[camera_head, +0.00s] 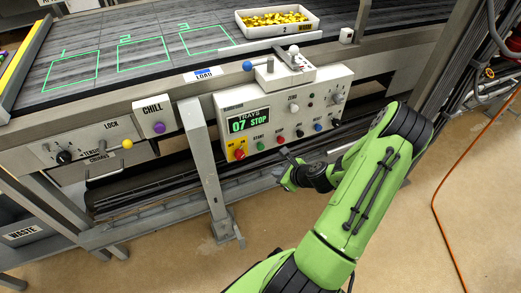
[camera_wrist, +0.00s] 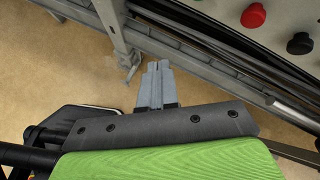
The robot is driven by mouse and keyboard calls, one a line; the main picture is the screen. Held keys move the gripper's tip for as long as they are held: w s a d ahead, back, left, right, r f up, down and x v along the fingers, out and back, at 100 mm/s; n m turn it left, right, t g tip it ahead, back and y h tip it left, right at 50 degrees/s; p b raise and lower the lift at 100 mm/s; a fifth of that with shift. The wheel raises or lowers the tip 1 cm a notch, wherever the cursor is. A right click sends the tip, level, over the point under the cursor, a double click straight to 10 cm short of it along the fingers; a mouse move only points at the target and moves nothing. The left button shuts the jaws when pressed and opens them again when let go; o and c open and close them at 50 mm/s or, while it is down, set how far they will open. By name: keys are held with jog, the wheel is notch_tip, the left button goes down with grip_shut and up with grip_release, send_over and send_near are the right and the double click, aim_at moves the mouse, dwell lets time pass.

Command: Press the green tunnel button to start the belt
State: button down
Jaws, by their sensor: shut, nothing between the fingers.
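The green button (camera_head: 260,146) is on the front of the pale control panel (camera_head: 224,107), right of a red button on a yellow plate, under a small label that seems to read START. The green button is outside the wrist view.
A red button (camera_head: 280,140) sits beside the green one, with black and blue ones further right; the red button (camera_wrist: 253,15) shows in the wrist view. A red button on a yellow plate (camera_head: 239,153) is at left. A metal leg (camera_head: 207,170) stands left of the panel.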

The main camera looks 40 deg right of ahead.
aim_at(261, 147)
jog(key=w+d, duration=0.2)
jog(key=w, duration=0.6)
jog(key=shift+d+p, duration=0.2)
jog(key=shift+p, duration=0.25)
jog(key=shift+w, duration=0.1)
dwell(1.3)
jog(key=shift+w+d, duration=0.1)
jog(key=shift+w, duration=0.3)
